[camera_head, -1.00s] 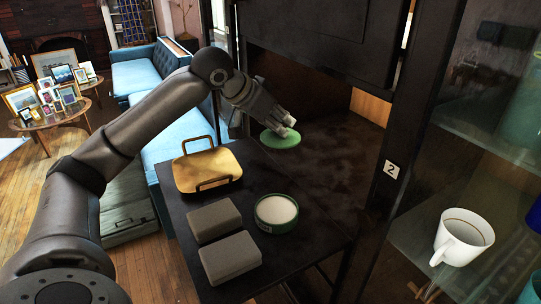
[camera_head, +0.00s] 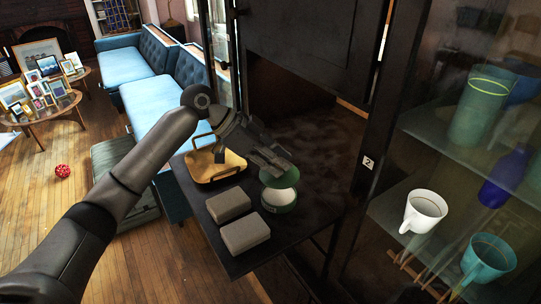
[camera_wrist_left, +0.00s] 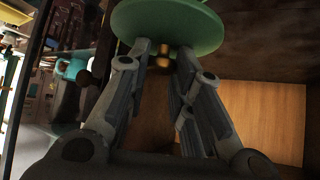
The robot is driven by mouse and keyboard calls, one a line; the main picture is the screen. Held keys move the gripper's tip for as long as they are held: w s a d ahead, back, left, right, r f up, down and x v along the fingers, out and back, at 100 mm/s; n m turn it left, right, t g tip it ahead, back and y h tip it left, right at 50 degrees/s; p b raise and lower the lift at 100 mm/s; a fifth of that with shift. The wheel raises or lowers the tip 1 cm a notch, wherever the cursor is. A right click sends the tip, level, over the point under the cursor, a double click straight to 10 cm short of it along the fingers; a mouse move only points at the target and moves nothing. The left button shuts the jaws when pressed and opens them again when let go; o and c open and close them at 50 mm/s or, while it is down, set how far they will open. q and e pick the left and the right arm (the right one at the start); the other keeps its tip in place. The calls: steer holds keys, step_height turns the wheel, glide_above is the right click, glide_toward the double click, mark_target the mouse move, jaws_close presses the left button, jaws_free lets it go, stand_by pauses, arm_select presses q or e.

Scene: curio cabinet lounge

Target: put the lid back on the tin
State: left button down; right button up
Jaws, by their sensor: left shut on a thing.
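The tin (camera_head: 279,203) is round and green with a pale top surface inside its rim, and it stands on the dark table's right part. My left gripper (camera_head: 278,168) is shut on the round green lid (camera_head: 284,181). The lid is tilted and sits just above and behind the tin, overlapping it in the head view; I cannot tell whether they touch. In the left wrist view the lid (camera_wrist_left: 168,22) lies across the fingertips, with a small brass-coloured knob between the fingers. My right gripper is in neither view.
On the dark table (camera_head: 216,238) are two grey blocks (camera_head: 228,205) (camera_head: 245,234) and a brass tray with handles (camera_head: 205,172). To the right, glass cabinet shelves hold a white mug (camera_head: 424,211), a teal mug (camera_head: 488,258) and a blue bottle (camera_head: 507,176).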

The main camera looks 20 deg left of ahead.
mark_target(276, 179)
arm_select(q)
steer(key=shift+w, duration=0.1)
steer(key=shift+p, duration=0.3)
steer(key=shift+f+b, duration=1.2)
steer(key=shift+f, duration=1.25)
steer(key=shift+p, duration=0.3)
steer(key=shift+f, duration=0.15)
steer(key=shift+f, duration=0.4)
